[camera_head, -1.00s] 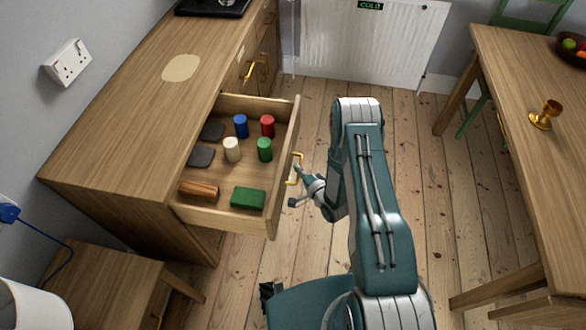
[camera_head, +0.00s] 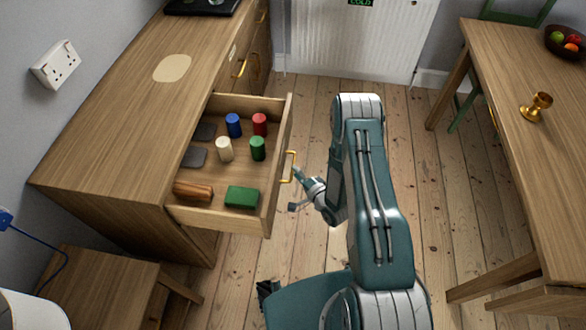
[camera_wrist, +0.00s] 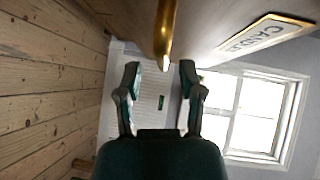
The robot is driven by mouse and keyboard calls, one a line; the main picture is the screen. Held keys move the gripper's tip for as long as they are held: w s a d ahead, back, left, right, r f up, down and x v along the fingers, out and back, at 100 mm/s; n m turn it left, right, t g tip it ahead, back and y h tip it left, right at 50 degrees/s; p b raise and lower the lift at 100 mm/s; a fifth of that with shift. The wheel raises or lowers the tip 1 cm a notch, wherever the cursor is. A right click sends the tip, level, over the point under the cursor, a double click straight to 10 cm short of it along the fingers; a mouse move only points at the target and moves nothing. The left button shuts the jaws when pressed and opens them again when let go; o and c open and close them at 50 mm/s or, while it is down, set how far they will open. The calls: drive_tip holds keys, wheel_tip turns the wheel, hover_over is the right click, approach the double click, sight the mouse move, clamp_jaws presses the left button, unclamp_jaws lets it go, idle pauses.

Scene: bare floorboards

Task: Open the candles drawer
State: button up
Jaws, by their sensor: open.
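The candles drawer (camera_head: 250,216) stands pulled out from the wooden cabinet. Its inside shows blue (camera_head: 233,125), red (camera_head: 260,124), cream (camera_head: 225,149) and green (camera_head: 257,148) cylinders. Its brass handle (camera_head: 290,167) is on the front face. My gripper (camera_head: 295,190) is open and empty, just right of the handle and apart from it. In the wrist view, the handle (camera_wrist: 165,30) lies ahead of the fingertips of my gripper (camera_wrist: 159,68), roughly in line with the gap.
A brown roll (camera_head: 193,190), a green block (camera_head: 242,196) and dark flat pieces (camera_head: 194,157) also lie in the drawer. A small wooden stool (camera_head: 95,290) is at lower left. Floorboards between are clear.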

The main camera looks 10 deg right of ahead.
drive_tip(key=v, duration=0.9)
drive_tip(key=shift+d, duration=0.15)
